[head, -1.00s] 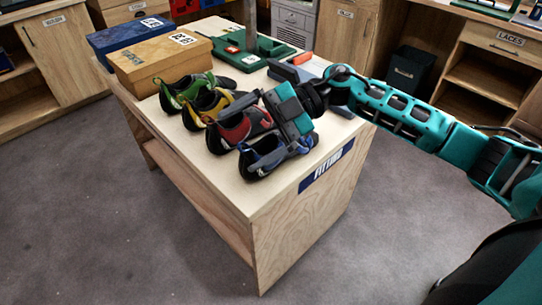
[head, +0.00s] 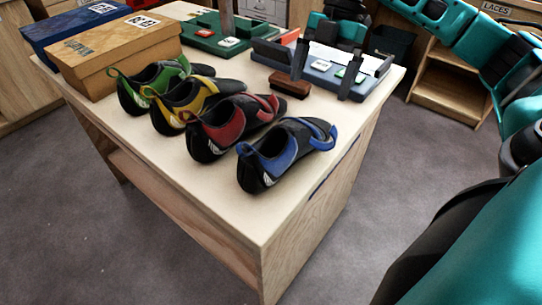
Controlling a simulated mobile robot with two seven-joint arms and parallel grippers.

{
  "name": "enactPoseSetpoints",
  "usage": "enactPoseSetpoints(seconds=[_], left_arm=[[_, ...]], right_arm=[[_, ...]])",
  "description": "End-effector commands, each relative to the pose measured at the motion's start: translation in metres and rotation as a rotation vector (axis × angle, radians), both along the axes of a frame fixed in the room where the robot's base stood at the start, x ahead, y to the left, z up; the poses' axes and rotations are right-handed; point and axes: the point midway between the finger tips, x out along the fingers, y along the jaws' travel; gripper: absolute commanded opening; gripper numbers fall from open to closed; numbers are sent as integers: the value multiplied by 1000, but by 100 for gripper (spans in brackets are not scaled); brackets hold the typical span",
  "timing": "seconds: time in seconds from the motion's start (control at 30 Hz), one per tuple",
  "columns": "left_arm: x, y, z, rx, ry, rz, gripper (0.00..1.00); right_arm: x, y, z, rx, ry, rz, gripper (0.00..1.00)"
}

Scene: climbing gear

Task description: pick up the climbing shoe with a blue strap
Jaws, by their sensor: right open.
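The climbing shoe with a blue strap (head: 278,160) stands on the wooden table (head: 250,218), nearest the front right in a row of shoes. It is black and blue with a blue heel loop, and nothing covers it. My right gripper (head: 324,82) is open, its two dark fingers pointing down, beyond the blue shoe and above the grey tray area. It is apart from the blue shoe. My left gripper is not in view.
Beside the blue shoe are a red shoe (head: 226,127), a yellow one (head: 188,105) and a green one (head: 150,85). A tan box (head: 118,62) and a blue box (head: 60,33) stand at back left. A brown block (head: 290,84), a grey tray (head: 272,50) and a green tray (head: 205,38) lie behind.

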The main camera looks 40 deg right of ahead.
Motion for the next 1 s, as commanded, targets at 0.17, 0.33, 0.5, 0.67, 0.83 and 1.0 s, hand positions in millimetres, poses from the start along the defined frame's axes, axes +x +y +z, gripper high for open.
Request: enactPoseSetpoints(seconds=[0.17, 0.33, 0.5, 0.67, 0.83, 1.0], left_arm=[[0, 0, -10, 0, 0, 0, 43], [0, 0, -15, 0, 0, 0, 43], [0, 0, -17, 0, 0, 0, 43], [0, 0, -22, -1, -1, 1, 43], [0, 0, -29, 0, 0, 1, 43], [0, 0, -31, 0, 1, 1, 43]], right_arm=[[-4, 12, -33, 0, 4, 3, 100], [-7, 22, -57, 0, 2, 1, 100], [-8, 27, -66, 1, 1, 1, 100], [-8, 33, -79, 1, 2, 3, 100], [-10, 44, -103, 1, 2, 3, 100], [-11, 49, -112, 1, 0, 1, 100]])
